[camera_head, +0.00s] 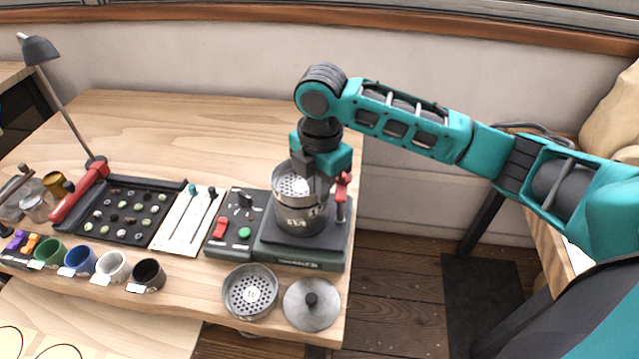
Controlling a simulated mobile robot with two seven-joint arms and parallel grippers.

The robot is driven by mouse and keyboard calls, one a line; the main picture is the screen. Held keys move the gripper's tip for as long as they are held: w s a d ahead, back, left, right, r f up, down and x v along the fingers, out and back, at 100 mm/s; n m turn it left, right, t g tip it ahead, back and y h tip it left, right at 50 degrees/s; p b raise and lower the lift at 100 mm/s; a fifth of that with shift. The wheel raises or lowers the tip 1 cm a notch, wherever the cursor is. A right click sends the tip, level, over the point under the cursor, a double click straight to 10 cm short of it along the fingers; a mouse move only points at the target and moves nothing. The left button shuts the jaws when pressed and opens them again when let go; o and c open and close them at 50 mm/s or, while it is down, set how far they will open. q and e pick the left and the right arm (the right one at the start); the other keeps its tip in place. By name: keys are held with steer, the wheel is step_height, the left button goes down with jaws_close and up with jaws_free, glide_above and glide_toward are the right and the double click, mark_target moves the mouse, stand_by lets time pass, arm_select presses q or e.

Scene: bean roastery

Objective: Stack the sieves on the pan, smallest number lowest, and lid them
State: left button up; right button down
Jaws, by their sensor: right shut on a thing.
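My right gripper (318,182) points down at the sieve shaker and is shut on the rim of a metal sieve (290,190). The held sieve is at the top of a metal stack (297,222) on the shaker's dark plate; I cannot tell whether it rests there or is just above. The stack's side carries a marking too small to read surely, and the gripper hides part of its right side. Another sieve (250,293) with large holes lies on the table in front. The round lid (311,304) with a black knob lies to its right. My left gripper is not in view.
The shaker (300,262) has a red clamp (343,186) at its right and a control panel (233,228) at its left. A bean tray (122,212), a white tool board (184,224), several cups (112,267) and a lamp (62,100) stand left. The table's back is clear.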

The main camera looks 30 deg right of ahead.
stand_by(0.8)
steer(key=shift+f, duration=0.45)
steer(key=c, duration=1.5)
jaws_free()
steer(key=shift+c, duration=0.2)
steer(key=shift+r, duration=1.45)
step_height(320, 180, up, 8)
steer(key=shift+s, duration=0.15)
